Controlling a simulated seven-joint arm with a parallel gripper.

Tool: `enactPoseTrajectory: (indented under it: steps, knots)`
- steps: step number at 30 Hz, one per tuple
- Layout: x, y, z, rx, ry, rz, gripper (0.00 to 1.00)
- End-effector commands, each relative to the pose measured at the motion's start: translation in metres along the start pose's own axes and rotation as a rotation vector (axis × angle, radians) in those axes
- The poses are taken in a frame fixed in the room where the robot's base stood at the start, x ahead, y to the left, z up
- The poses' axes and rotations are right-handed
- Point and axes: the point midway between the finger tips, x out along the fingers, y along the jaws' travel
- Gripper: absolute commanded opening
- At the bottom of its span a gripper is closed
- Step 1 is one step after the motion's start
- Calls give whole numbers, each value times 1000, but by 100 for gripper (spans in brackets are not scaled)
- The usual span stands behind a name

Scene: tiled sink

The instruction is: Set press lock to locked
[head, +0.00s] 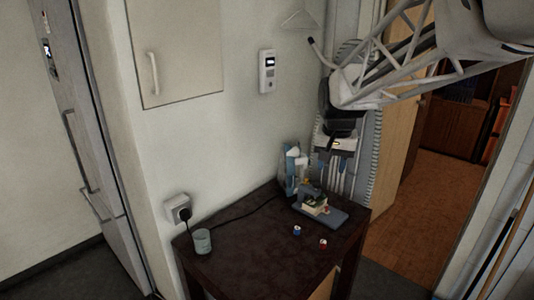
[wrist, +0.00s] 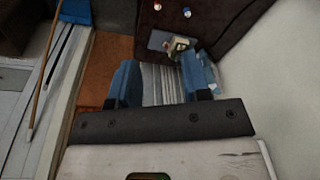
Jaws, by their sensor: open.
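A small press-like device (head: 314,204) with a grey base and a pale block stands on the dark table (head: 262,232), near its back right. It also shows small in the wrist view (wrist: 177,46), beyond my fingertips. I cannot make out its lock or which way it is set. My gripper (head: 333,162) hangs above and behind the device in the head view, pointing down. In the wrist view, the blue fingers of my gripper (wrist: 160,80) are spread apart. Nothing is held between them, and a striped grey surface shows behind. My gripper is apart from the device.
A blue-and-white item (head: 293,168) stands behind the device. Two small cans (head: 297,230) (head: 323,243) and a pale cup (head: 202,240) stand on the table. A cord runs from the wall socket (head: 178,208) across the table. An open doorway is at right.

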Motion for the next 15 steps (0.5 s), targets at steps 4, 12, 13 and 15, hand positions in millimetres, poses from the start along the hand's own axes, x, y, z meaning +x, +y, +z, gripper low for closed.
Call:
enactPoseTrajectory:
  steps: [4, 12, 13, 15]
  knots:
    - [10, -9, -34, 33, -12, 4, 44]
    - [33, -24, -93, 93, -30, 10, 44]
    - [35, -26, -100, 100, -31, 10, 44]
    - [42, -30, -115, 115, -36, 12, 44]
